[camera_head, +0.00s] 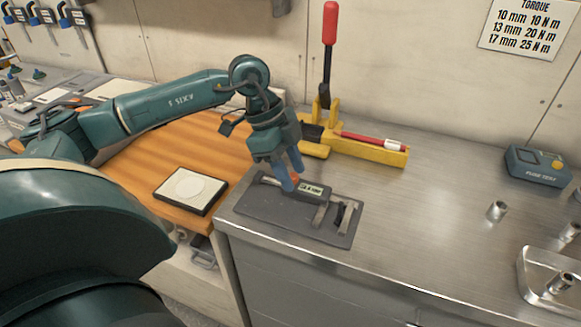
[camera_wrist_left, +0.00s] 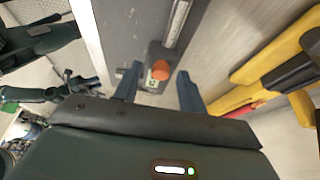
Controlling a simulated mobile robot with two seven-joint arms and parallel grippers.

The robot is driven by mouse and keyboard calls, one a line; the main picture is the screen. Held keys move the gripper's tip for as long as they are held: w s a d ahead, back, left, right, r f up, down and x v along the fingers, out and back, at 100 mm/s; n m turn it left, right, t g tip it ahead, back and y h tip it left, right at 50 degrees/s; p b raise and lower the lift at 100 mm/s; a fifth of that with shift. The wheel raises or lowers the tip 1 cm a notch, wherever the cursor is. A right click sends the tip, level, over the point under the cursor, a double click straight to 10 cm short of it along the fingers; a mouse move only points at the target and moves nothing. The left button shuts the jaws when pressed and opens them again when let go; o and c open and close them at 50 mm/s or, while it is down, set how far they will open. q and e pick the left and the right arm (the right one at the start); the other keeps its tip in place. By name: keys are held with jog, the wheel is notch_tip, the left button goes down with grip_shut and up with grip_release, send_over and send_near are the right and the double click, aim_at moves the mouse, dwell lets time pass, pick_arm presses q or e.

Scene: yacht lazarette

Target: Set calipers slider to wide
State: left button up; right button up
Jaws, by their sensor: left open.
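The calipers (camera_head: 311,191) lie on a dark grey tray (camera_head: 257,208) on the steel bench, with a digital display on the slider and jaws towards the right. An orange knob (camera_head: 294,181) sits on the slider by the display. In the left wrist view the orange knob (camera_wrist_left: 159,69) and the scale bar (camera_wrist_left: 178,22) show. My left gripper (camera_head: 289,178) is over the slider with its blue fingers pointing down. The fingers (camera_wrist_left: 158,92) are apart, one on each side of the slider and knob; whether they touch it I cannot tell. My right gripper is not in view.
A yellow tool with a red-handled lever (camera_head: 329,60) stands behind the tray. Metal sockets (camera_head: 496,211), a fuse tester (camera_head: 538,165) and a metal tray (camera_head: 530,285) are at right. The bench between is clear.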

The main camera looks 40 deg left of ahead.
pick_arm(q)
jog(key=v, duration=1.3)
jog(key=shift+s, duration=0.1)
